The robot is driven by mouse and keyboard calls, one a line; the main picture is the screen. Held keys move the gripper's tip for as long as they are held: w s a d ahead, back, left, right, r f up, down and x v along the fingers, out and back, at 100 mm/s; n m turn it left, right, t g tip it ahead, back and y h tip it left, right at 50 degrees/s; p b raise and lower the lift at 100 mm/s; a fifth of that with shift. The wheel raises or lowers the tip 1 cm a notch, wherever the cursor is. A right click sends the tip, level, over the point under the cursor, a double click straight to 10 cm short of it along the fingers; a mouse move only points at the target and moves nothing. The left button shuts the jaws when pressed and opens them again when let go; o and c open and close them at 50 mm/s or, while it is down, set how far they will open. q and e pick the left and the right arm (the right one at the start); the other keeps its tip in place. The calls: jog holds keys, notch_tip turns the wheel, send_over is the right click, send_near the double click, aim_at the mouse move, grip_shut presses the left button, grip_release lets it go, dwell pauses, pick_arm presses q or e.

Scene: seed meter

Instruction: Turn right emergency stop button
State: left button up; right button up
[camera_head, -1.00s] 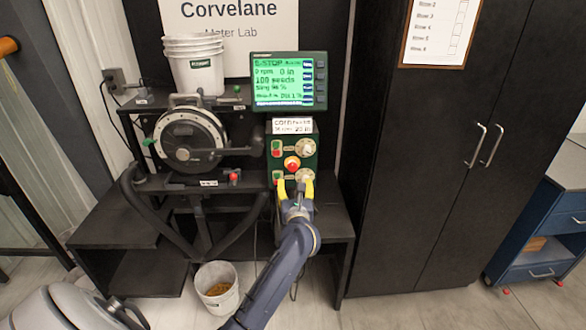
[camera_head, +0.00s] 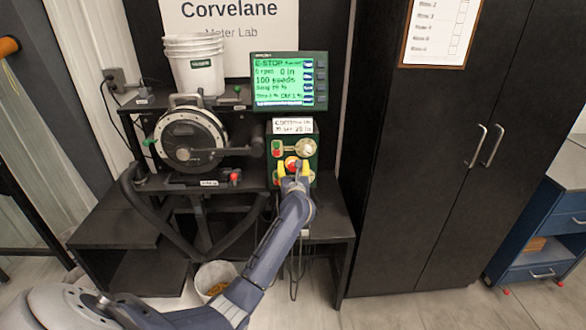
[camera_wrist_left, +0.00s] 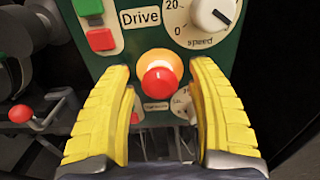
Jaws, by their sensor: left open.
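The emergency stop button (camera_wrist_left: 160,82) is red with an orange-yellow collar, on the green control panel (camera_wrist_left: 140,50). In the head view it (camera_head: 291,162) sits mid-panel, partly covered by my gripper. My left gripper (camera_head: 293,168) is at the panel, yellow fingers apart. In the left wrist view its fingers (camera_wrist_left: 161,75) stand either side of the button, with gaps on both sides. I see no contact. My right gripper is not in view.
A Drive switch pair (camera_wrist_left: 95,22) in green and red and a speed dial (camera_wrist_left: 213,14) sit just above the button. Lower panel controls are partly hidden by my fingers. The display (camera_head: 289,82) above shows E-STOP. A seed meter disc (camera_head: 190,140) stands left.

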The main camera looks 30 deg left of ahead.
pick_arm(q)
jog(key=shift+c, duration=0.2)
grip_shut()
dwell(0.3)
jog(key=shift+m, duration=3)
jog(key=shift+o, duration=0.2)
grip_release()
